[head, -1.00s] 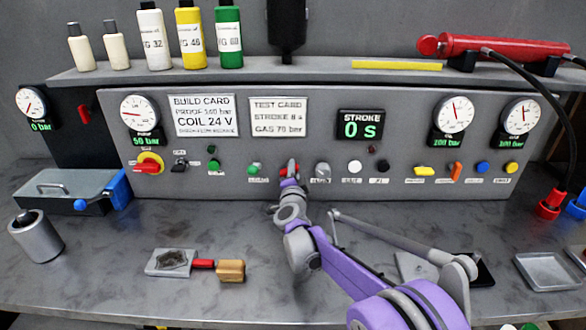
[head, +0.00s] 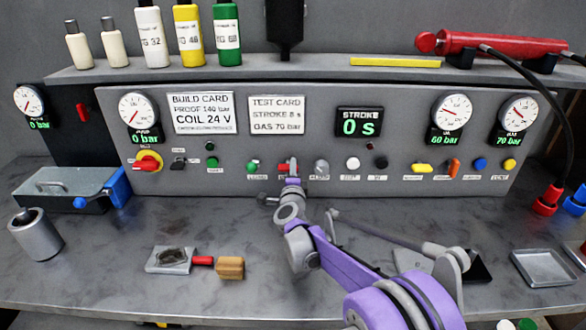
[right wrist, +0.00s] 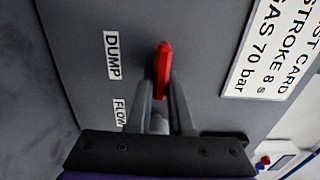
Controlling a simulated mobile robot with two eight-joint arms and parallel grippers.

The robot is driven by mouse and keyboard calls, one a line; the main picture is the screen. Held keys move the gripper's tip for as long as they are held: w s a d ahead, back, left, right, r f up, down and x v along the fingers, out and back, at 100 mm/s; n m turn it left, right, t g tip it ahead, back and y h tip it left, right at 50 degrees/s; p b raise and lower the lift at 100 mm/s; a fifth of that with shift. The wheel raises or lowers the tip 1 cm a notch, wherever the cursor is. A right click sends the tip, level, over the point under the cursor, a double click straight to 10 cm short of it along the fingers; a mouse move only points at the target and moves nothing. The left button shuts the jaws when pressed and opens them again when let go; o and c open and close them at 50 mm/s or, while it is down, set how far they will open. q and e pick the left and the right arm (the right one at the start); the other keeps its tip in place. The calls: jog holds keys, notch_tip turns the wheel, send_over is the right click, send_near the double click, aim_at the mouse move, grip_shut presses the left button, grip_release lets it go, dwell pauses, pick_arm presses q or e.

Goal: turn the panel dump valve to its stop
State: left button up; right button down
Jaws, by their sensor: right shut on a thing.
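The dump valve has a red handle (head: 283,168) low in the middle of the grey panel (head: 320,105). In the right wrist view, the red handle (right wrist: 163,62) stands between my finger tips, beside the DUMP label (right wrist: 112,55). My right gripper (head: 291,168) is shut on this handle, and its fingers (right wrist: 163,88) lie along both sides of it. The fingers and wrist hide part of the valve in the head view. My left gripper is not in view.
The left panel gauge (head: 138,110) reads 0 bar. The right gauges read 60 bar (head: 452,112) and 70 bar (head: 518,112). Other knobs flank the valve, including a grey one (head: 321,167).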

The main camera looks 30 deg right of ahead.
jog(key=c, duration=0.8)
grip_release()
jog(key=v, duration=1.1)
jog(key=shift+d+b, duration=0.1)
jog(key=shift+b, duration=0.2)
